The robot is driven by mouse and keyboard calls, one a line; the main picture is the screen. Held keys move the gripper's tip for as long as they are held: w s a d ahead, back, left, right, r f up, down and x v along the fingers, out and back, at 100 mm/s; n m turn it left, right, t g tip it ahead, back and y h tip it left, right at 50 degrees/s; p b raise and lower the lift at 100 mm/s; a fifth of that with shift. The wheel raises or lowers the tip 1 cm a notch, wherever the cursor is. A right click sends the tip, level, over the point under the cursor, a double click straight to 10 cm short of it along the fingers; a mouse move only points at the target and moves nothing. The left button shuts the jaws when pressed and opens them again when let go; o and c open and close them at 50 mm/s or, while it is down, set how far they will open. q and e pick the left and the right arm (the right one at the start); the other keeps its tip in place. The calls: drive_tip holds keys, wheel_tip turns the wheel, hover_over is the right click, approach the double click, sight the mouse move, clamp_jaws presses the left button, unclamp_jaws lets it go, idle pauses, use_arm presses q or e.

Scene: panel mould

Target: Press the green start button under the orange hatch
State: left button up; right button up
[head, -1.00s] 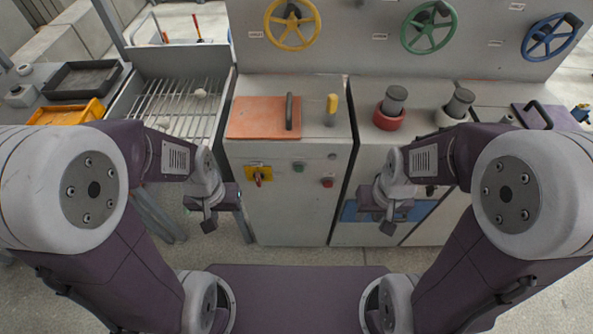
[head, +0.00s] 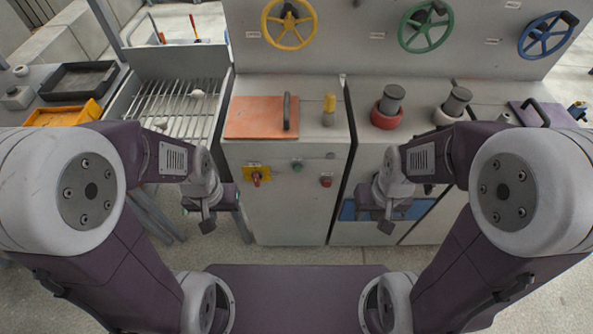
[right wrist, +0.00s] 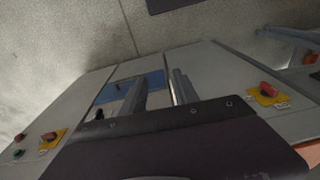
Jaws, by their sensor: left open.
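The orange hatch (head: 255,118) lies flat and closed on top of the middle cabinet, with a dark upright handle at its right side. The green button (head: 297,166) is on the cabinet's front face below the hatch, uncovered, between a red knob on a yellow plate (head: 257,174) and a red button (head: 326,182). My left gripper (head: 207,222) is open and empty, below and left of the green button, apart from the cabinet. My right gripper (head: 386,222) hangs in front of the right cabinet, below and right of the button. In the right wrist view its fingers (right wrist: 157,92) stand apart with nothing between.
A yellow-topped post (head: 330,108) stands right of the hatch. A grill rack (head: 178,108) is to the left. Red (head: 389,115) and white (head: 447,116) ringed cylinders are to the right. Handwheels line the back panel. Floor between my arms and the cabinet is clear.

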drive_tip(key=shift+c, duration=0.3)
clamp_jaws()
idle(1.4)
